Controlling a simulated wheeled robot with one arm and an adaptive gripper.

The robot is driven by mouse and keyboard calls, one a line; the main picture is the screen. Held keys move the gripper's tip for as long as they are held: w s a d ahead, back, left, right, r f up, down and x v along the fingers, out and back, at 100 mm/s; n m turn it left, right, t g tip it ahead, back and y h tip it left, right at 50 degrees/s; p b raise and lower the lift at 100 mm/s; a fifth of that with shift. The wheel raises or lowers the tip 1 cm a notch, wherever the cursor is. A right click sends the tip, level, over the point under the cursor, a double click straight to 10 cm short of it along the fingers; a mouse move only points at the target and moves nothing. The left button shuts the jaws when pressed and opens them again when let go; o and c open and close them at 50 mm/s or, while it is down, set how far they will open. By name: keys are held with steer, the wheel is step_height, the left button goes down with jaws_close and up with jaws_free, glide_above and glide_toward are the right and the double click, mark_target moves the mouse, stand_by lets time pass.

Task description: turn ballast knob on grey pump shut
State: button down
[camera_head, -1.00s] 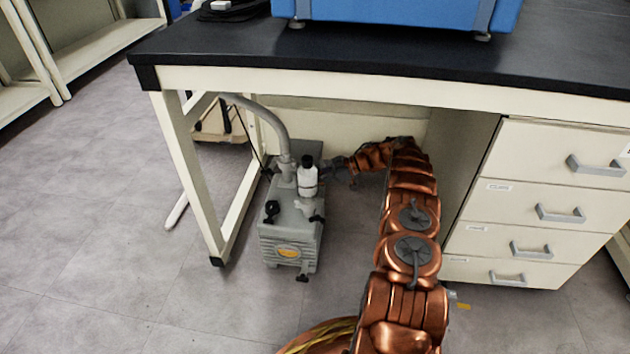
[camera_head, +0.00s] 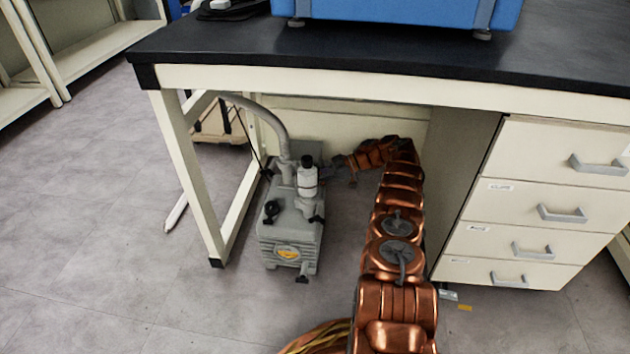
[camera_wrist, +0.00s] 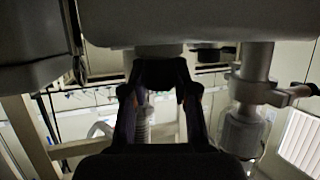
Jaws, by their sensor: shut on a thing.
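The grey pump (camera_head: 290,235) stands on the floor under the bench, a white bottle with a black cap (camera_head: 308,175) upright on its top. My gripper (camera_head: 337,168) reaches in from the right behind the bottle; its fingertips are hard to make out there. In the wrist view the pump body (camera_wrist: 190,22) fills the top, and the picture looks upside down. There my gripper (camera_wrist: 158,92) has its two fingers on either side of a dark knob-like piece (camera_wrist: 158,72), shut on it, below a grey round stub. This looks like the ballast knob; its markings and turn angle are unreadable.
A grey hose (camera_head: 275,120) rises from the pump to the left. The bench leg (camera_head: 200,180) stands left of the pump, and a drawer cabinet (camera_head: 535,210) stands right of my arm. The bench top (camera_head: 390,60) is overhead. Floor in front of the pump is clear.

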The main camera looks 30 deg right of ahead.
steer(key=shift+a+r, duration=0.1)
stand_by(0.3)
steer(key=c, duration=0.9)
jaws_free()
steer(key=shift+o, duration=0.2)
steer(key=shift+r, duration=4.95)
